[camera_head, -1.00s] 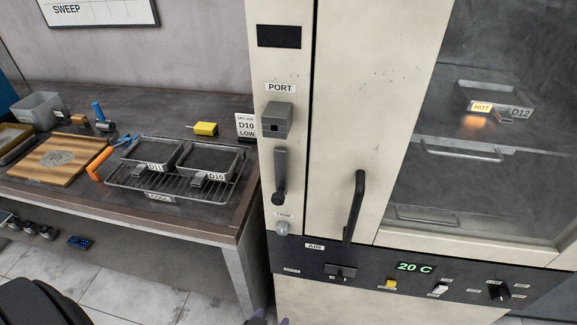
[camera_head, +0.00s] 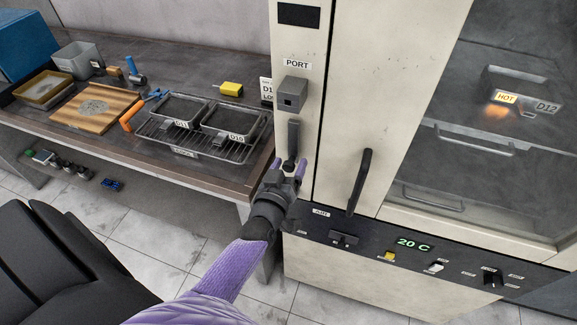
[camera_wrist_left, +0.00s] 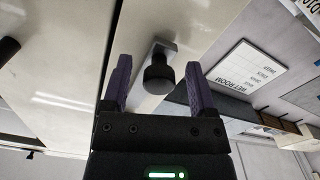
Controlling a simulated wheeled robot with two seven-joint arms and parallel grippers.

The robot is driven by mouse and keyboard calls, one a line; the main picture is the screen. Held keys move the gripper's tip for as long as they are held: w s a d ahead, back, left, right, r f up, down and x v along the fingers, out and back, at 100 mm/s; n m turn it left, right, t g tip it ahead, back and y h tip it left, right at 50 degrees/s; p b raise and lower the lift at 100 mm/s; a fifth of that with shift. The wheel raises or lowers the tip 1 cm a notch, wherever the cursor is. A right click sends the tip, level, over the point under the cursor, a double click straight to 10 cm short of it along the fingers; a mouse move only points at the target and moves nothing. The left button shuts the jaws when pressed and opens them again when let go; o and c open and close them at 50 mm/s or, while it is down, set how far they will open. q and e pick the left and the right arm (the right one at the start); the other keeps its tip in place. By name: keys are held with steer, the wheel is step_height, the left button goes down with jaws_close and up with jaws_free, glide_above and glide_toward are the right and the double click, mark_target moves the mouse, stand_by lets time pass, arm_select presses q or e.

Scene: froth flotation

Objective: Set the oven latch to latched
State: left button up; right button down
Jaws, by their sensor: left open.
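The oven latch (camera_head: 293,138) is a dark grey lever with a knob at its lower end, on the oven's pale left frame below the PORT box. It hangs straight down. My left gripper (camera_head: 290,167), with purple fingers, is open just below and in front of it, pointing up at the knob. In the left wrist view, the latch knob (camera_wrist_left: 159,75) appears between the two open fingers, with space on both sides; I cannot tell whether a finger touches it. My right gripper is not in view.
The oven's long black door handle (camera_head: 360,182) stands right of the latch. The PORT box (camera_head: 291,95) juts out above it. A control panel (camera_head: 372,246) reading 20 C lies below. A bench at left carries a wire rack (camera_head: 196,152) with two trays and a wooden board (camera_head: 95,108).

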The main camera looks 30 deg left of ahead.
arm_select(q)
jaws_close()
stand_by(1.4)
